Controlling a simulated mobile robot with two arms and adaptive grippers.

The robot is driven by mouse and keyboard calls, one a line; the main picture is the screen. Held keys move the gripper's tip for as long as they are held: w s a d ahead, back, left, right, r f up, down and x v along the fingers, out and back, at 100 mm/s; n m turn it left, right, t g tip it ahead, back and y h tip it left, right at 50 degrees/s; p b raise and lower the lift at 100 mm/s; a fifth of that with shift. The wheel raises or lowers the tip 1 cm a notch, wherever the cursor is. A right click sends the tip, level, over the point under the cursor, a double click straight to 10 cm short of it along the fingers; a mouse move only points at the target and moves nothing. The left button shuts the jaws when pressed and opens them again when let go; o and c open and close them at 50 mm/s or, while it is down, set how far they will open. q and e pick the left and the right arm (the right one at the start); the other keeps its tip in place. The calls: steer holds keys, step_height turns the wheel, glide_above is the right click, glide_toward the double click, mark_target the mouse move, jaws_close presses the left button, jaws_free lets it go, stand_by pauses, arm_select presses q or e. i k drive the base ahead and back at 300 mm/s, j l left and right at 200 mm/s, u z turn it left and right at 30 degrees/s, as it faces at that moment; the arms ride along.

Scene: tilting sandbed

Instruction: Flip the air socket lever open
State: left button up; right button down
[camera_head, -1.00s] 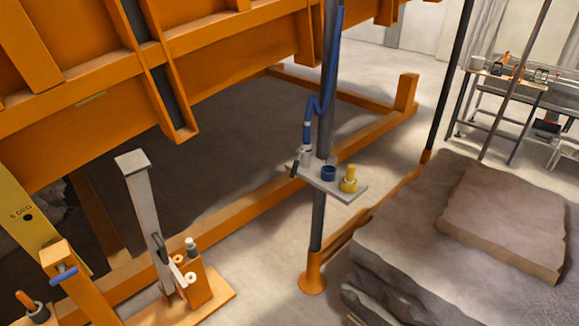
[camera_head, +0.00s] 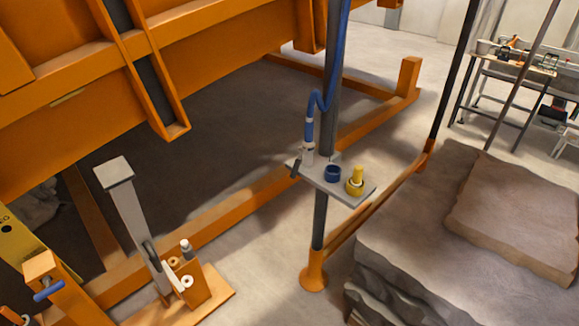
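A small grey shelf (camera_head: 343,189) is fixed to a dark upright post (camera_head: 330,130) near the middle of the head view. At its left end stands a pale metal fitting (camera_head: 308,153), joined to a blue hose (camera_head: 319,104) that runs up the post. A small dark lever-like piece (camera_head: 296,165) hangs at the fitting's left side. Its exact position is too small to tell. A blue ring-shaped socket (camera_head: 333,173) and a yellow fitting (camera_head: 355,181) sit further right on the shelf. Neither of my grippers shows.
A large orange frame (camera_head: 230,58) fills the upper left. A grey lever post (camera_head: 130,205) on an orange base stands lower left. Stacked stone slabs (camera_head: 430,235) take up the lower right. Pale floor (camera_head: 260,270) is clear before the shelf. A workbench (camera_head: 515,65) stands far right.

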mark_target(298, 162)
steer(key=i+u, duration=0.2)
steer(key=i, duration=1.15)
